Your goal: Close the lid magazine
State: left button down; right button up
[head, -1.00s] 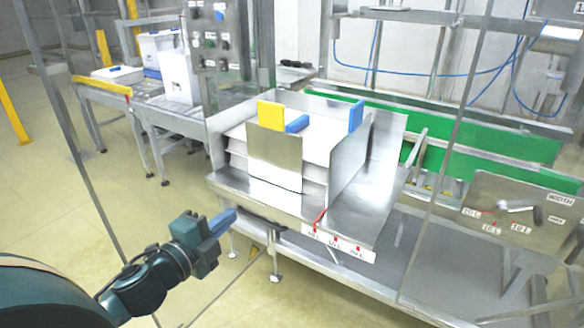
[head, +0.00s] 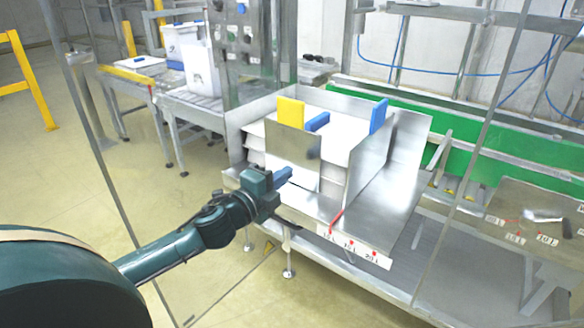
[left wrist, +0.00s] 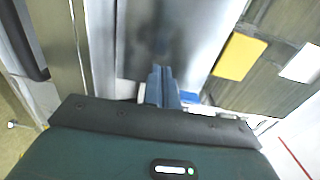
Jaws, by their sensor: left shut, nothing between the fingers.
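The lid magazine (head: 293,152) is a metal bin holding a stack of white lids (head: 340,130). A metal front plate with a yellow tab (head: 290,113) stands before the stack. A blue tab (head: 378,116) and a blue block (head: 317,122) show at its top. My left gripper (head: 283,176) is shut and empty, its blue fingertips close to the lower front of the plate. In the left wrist view, the shut fingers (left wrist: 162,84) point at a shiny metal panel. I cannot tell whether they touch it. My right gripper is not in view.
A metal shelf with a red pointer and size labels (head: 355,243) runs along the magazine's front. A green conveyor (head: 510,150) lies behind. White boxes (head: 192,55) stand on the conveyor at back left. A thin frame post (head: 95,130) rises at left.

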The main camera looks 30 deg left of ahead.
aim_at(300, 163)
pick_arm(q)
jog(key=shift+w+d, duration=0.1)
jog(key=shift+w, duration=1.65)
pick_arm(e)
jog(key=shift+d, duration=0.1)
